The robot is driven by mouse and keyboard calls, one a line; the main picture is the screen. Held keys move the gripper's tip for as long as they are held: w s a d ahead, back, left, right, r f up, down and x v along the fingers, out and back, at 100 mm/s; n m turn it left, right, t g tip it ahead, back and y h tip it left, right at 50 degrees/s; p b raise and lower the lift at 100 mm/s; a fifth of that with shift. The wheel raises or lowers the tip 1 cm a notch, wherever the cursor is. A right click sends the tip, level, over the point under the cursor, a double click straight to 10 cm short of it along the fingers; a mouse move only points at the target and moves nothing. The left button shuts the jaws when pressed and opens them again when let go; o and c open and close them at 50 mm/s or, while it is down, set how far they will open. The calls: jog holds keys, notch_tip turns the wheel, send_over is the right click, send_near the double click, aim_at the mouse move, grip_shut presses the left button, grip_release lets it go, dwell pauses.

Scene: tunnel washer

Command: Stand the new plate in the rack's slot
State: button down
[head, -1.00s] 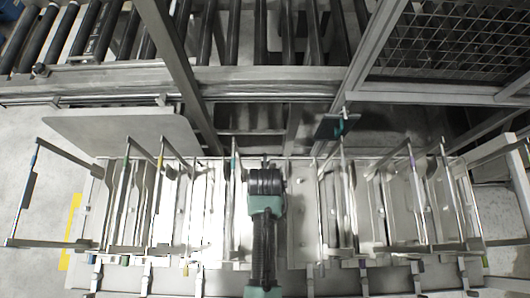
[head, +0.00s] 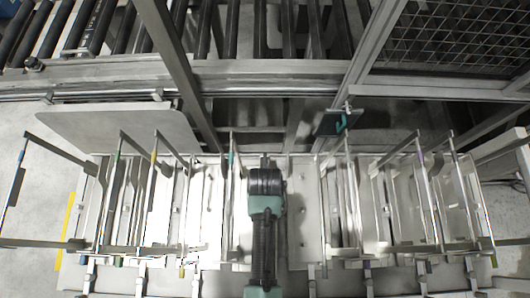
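The rack (head: 225,263) spans the lower half of the head view: a pale metal base with thin upright rods and cross bars that form a row of slots. Several thin plates or dividers show nearly edge-on among the rods; I cannot tell which, if any, is the new plate. A flat grey panel (head: 118,130) lies behind the rack at the left, with nothing on it. My arm, dark with green joints, reaches over the middle of the rack. No fingers of my gripper show, and whether it holds anything is hidden.
A roller conveyor (head: 232,30) runs along the back behind a steel rail (head: 270,76). Slanted posts (head: 180,75) stand between it and the rack. A wire mesh guard (head: 460,45) is at the upper right. A dark piece with a teal handle (head: 342,122) sits behind the rack. Bare floor shows at left.

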jog(key=shift+f, duration=0.3)
jog(key=c, duration=0.8)
grip_release()
jog(key=shift+c, duration=0.2)
